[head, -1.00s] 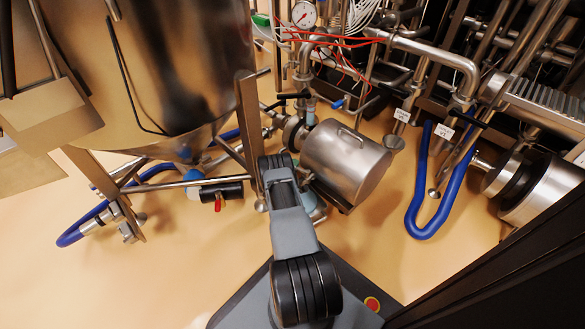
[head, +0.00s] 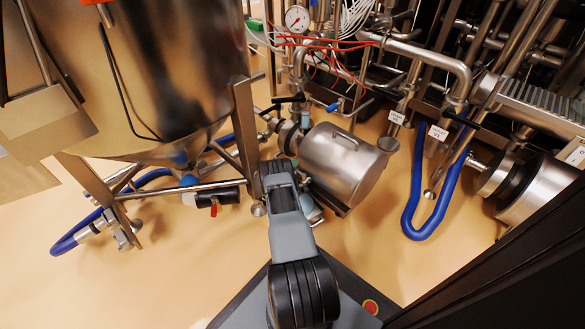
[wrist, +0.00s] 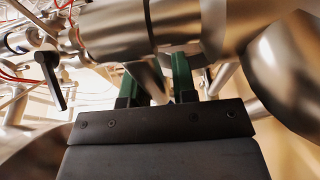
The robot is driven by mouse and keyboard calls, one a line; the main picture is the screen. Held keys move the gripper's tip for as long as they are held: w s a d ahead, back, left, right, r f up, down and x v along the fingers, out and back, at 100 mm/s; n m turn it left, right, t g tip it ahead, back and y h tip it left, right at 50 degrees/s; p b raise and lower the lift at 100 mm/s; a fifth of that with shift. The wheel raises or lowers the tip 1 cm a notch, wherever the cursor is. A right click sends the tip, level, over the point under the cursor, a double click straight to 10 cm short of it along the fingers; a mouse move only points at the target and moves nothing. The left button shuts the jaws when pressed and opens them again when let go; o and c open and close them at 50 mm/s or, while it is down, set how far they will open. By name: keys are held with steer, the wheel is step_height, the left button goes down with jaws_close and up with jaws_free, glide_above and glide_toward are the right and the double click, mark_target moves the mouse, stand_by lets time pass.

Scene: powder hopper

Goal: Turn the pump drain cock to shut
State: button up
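The steel pump (head: 340,165) lies in the middle of the head view, right of my arm. I cannot pick out its drain cock for sure. My gripper is hidden in the head view behind my own arm, close to the pump's left end. In the wrist view my gripper (wrist: 158,82) shows two dark green fingers, apart, pointing up beneath large steel bodies. A slanted metal piece (wrist: 150,78) shows between or behind the fingers; I cannot tell whether they touch it. A black lever (wrist: 50,72) hangs at the left of the wrist view, apart from the fingers.
The hopper (head: 170,70) and its frame legs stand at left, with a red-handled valve (head: 213,210) below. Steel pipes and red wires (head: 325,42) crowd above the pump. A blue hose (head: 412,210) loops at right. Floor is clear at front left.

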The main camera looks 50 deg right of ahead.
steer(key=o, duration=0.4)
steer(key=shift+w+a, duration=0.1)
steer(key=shift+c, duration=0.2)
steer(key=w+p+v, duration=0.1)
steer(key=w+v, duration=0.1)
steer(key=v, duration=0.6)
steer(key=shift+w+a+p, duration=0.2)
steer(key=shift+a+p, duration=0.2)
steer(key=shift+a, duration=0.2)
